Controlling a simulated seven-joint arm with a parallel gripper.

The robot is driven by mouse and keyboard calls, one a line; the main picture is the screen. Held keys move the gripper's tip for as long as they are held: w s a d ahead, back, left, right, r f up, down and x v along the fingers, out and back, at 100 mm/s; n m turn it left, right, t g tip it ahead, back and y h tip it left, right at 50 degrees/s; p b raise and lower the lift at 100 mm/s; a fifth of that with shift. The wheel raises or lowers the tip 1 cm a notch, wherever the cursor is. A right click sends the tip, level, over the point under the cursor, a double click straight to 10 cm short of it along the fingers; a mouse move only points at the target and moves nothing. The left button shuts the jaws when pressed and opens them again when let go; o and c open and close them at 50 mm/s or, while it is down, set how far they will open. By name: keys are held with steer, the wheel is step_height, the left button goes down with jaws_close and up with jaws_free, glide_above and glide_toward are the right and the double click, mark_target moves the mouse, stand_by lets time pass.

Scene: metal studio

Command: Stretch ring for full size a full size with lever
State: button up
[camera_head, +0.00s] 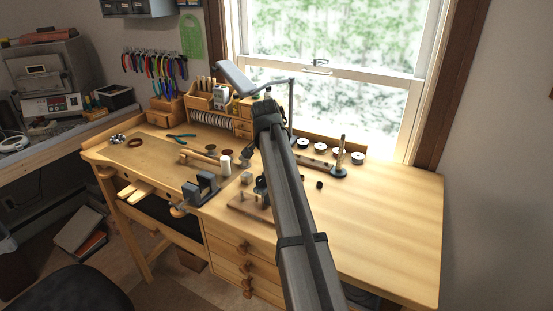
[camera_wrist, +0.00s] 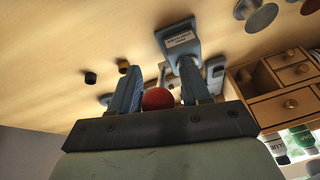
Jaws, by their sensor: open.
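My gripper (camera_wrist: 160,68) is open, its two blue-grey fingers apart in the wrist view. A red ball (camera_wrist: 157,98), perhaps a lever knob, shows between the fingers. I cannot tell whether they touch it. Beyond the fingers, a blue-grey tool (camera_wrist: 180,38) with a white label stands on the wood; it may be the ring stretcher. In the head view my arm crosses the bench and hides part of the tools behind it; the fingertips do not show clearly there. No ring can be made out for certain at the tool.
The wooden bench (camera_head: 385,210) has free room at right. A dark grey block tool (camera_head: 203,187) stands at its front edge. Pliers (camera_head: 182,136) lie at left. A dark upright stand (camera_head: 339,160) and several round spools are near the window. Small drawers (camera_wrist: 285,75) show in the wrist view.

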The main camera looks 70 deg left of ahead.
steer(key=shift+f, duration=0.1)
steer(key=shift+c, duration=0.4)
jaws_close()
